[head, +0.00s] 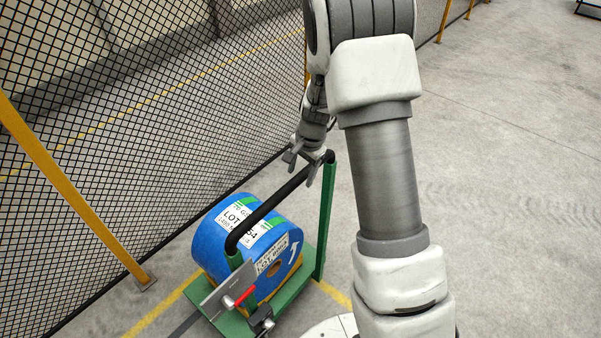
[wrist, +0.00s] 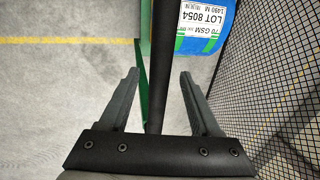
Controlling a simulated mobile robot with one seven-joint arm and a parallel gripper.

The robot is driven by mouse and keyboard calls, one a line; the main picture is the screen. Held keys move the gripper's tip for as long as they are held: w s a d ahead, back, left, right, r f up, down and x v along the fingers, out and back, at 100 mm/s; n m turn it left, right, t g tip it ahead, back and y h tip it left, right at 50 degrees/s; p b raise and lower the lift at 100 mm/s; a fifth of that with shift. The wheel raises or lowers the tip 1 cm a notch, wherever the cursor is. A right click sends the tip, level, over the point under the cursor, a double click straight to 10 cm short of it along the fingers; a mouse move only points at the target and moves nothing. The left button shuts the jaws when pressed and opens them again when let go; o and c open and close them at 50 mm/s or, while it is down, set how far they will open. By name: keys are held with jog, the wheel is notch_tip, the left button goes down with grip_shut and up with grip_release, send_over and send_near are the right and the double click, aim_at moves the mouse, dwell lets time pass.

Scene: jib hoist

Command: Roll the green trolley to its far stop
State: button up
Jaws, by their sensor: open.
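The green trolley (head: 322,225) stands on the floor below my arm, beside the mesh fence, with a black push bar (head: 275,198) across its upright posts. A blue roll (head: 213,251) labelled LOT 8054 lies on it; the roll also shows in the wrist view (wrist: 208,36). My gripper (head: 304,163) is at the far end of the bar, near the green post. In the wrist view my gripper (wrist: 160,95) is open, with the bar (wrist: 157,70) running between its two fingers and apart from both. No stop can be made out.
A black mesh fence (head: 150,110) with yellow posts (head: 70,185) runs close along the trolley's left side. A grey plate with a red lever (head: 238,298) sits at the trolley's near end. Yellow lines mark the floor. The concrete floor at right (head: 510,190) is clear.

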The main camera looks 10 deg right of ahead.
jog(key=shift+f, duration=0.4)
grip_shut()
jog(key=shift+w, duration=0.1)
dwell(1.2)
